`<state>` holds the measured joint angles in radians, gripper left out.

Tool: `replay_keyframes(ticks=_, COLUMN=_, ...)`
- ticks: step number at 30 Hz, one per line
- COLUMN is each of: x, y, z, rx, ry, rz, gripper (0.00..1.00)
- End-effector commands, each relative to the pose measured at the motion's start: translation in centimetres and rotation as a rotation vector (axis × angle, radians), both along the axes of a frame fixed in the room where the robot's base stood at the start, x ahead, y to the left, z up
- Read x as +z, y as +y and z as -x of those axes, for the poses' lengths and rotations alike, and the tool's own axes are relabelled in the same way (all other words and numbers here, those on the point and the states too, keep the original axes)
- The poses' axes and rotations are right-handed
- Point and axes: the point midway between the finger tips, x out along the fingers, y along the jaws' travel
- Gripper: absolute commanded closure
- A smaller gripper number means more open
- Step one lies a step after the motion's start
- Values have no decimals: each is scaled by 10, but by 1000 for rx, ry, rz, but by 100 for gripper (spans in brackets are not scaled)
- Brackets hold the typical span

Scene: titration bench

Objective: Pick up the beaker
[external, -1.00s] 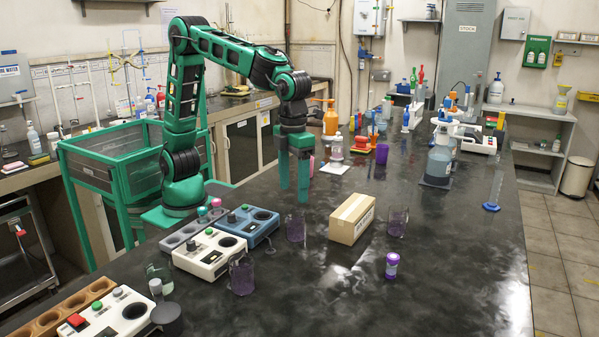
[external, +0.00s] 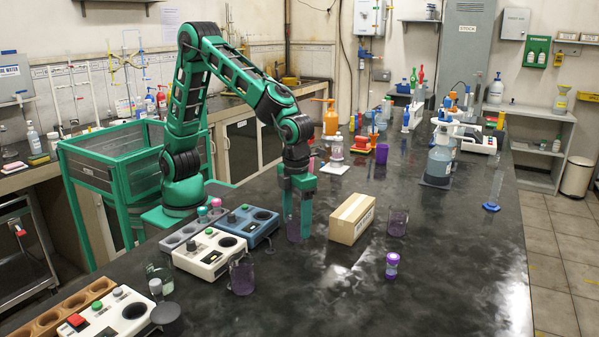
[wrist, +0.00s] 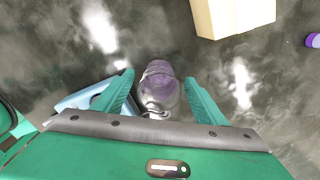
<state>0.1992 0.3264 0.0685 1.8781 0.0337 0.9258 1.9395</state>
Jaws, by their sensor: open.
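A clear beaker (external: 294,232) with a purple tint stands on the dark bench left of the cardboard box. My gripper (external: 297,222) is lowered over it, pointing down, with its fingers on either side of the beaker. In the wrist view my gripper (wrist: 158,92) is open, and the beaker (wrist: 159,85) lies between the two green fingers with gaps visible on both sides. Other similar purple-tinted beakers stand at the right of the box (external: 397,222) and near the front left (external: 242,274).
A cardboard box (external: 352,218) stands close to the right of my gripper. A blue hotplate-like unit (external: 250,226) and a white one (external: 210,254) are to the left. A small purple-capped vial (external: 392,265) stands at front right.

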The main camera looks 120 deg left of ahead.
Motion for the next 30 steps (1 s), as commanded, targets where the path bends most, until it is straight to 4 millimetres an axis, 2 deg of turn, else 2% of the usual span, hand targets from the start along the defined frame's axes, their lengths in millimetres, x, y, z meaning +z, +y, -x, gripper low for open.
replay_keyframes(ticks=7, x=-2, y=0, z=0, rx=0, ry=-1, rz=1, gripper=35)
replay_keyframes(ticks=8, x=-2, y=0, z=0, rx=0, ry=-1, rz=1, gripper=37)
replay_keyframes(ticks=13, x=-2, y=0, z=0, rx=0, ry=-1, rz=1, gripper=78)
replay_keyframes(ticks=14, x=-2, y=0, z=0, rx=0, ry=-1, rz=1, gripper=80)
replay_keyframes(ticks=23, x=0, y=0, z=0, rx=0, ry=-1, rz=1, gripper=80)
replay_keyframes(ticks=26, x=7, y=0, z=-1, rx=0, ry=-3, rz=1, gripper=80)
replay_keyframes(ticks=30, x=31, y=0, z=-1, rx=0, ry=-5, rz=1, gripper=80)
